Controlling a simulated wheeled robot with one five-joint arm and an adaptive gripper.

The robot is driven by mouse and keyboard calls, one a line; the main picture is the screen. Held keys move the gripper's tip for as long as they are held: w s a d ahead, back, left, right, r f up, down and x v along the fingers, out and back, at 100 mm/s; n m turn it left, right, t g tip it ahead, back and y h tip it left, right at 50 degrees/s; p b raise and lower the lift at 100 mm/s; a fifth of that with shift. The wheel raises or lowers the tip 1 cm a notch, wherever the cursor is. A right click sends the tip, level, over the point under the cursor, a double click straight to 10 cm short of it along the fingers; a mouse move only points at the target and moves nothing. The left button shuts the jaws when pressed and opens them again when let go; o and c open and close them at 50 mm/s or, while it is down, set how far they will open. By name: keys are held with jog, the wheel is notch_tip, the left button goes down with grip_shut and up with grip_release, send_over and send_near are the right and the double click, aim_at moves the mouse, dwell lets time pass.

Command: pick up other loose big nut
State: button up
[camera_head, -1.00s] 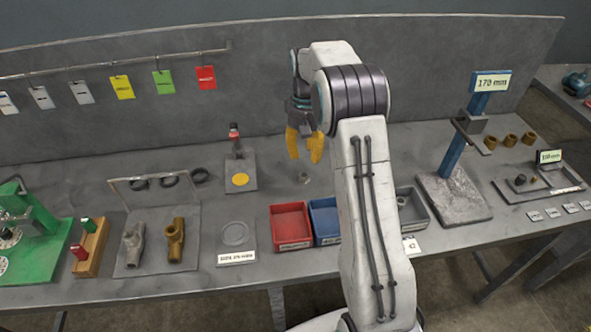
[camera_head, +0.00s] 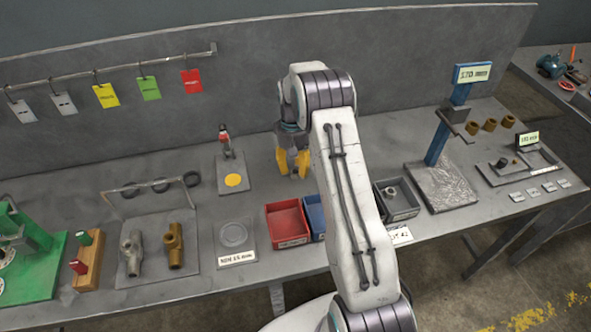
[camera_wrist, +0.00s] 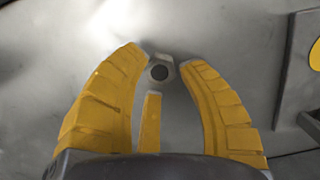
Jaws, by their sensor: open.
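A loose big nut (camera_wrist: 160,60) lies flat on the bench top, light grey with a dark round hole. In the wrist view it sits between the tips of my gripper (camera_wrist: 166,72), just beyond the third, shorter finger. My gripper also shows in the head view (camera_head: 293,168), low over the bench behind the red bin, its yellow fingers apart and empty. In the head view I cannot make out this nut behind the fingers. Another grey nut (camera_head: 393,191) lies in the grey bin (camera_head: 404,213).
The red bin (camera_head: 287,240) and blue bin (camera_head: 313,216) stand in front of my gripper. A plate with a yellow disc (camera_head: 234,187) and red-capped bottle (camera_head: 226,142) is to its left. A blue post stand (camera_head: 437,145) rises to the right. The back panel is close behind.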

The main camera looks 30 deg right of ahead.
jog(key=shift+s+f, duration=0.1)
jog(key=shift+f, duration=0.65)
grip_shut()
